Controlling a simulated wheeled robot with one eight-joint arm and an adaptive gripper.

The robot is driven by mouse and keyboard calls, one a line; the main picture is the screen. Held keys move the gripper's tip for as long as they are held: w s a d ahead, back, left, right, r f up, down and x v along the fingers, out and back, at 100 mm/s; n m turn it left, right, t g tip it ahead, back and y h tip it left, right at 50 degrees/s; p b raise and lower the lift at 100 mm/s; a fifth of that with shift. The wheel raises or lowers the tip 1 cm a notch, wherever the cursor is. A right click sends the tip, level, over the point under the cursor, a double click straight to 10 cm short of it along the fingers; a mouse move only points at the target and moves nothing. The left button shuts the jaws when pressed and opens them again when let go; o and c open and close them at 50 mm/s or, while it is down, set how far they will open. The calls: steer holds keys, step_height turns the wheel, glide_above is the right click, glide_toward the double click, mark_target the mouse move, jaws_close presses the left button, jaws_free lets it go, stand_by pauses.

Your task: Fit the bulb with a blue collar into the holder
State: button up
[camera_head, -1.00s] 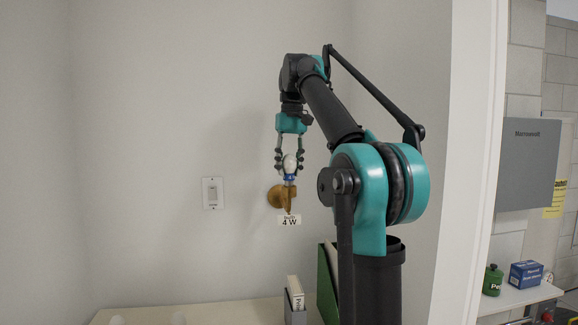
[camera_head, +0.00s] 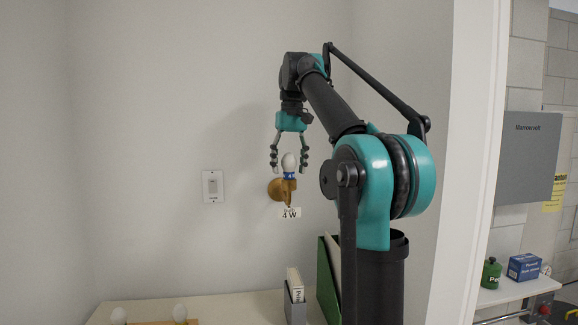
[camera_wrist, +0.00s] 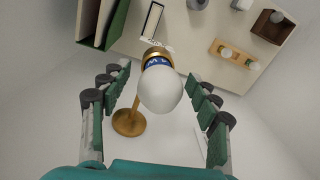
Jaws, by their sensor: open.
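The white bulb with a blue collar (camera_head: 289,164) stands upright in the brass wall holder (camera_head: 277,190), its collar at the top of the holder's cup. In the wrist view the bulb (camera_wrist: 160,90) is seen from above, its blue collar partly hidden behind the glass, with the holder's round wall plate (camera_wrist: 129,122) to its left. My gripper (camera_head: 289,165) is open around the bulb, with a gap on each side. In the wrist view my gripper's fingers (camera_wrist: 158,98) are spread either side of the bulb, not touching it.
Below is a table (camera_head: 225,308) with a green file holder (camera_head: 328,280), a grey file box (camera_head: 295,300) and a wooden rack with bulbs (camera_wrist: 234,55).

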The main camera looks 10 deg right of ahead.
steer(key=shift+d+r, duration=0.2)
steer(key=shift+r, duration=3.5)
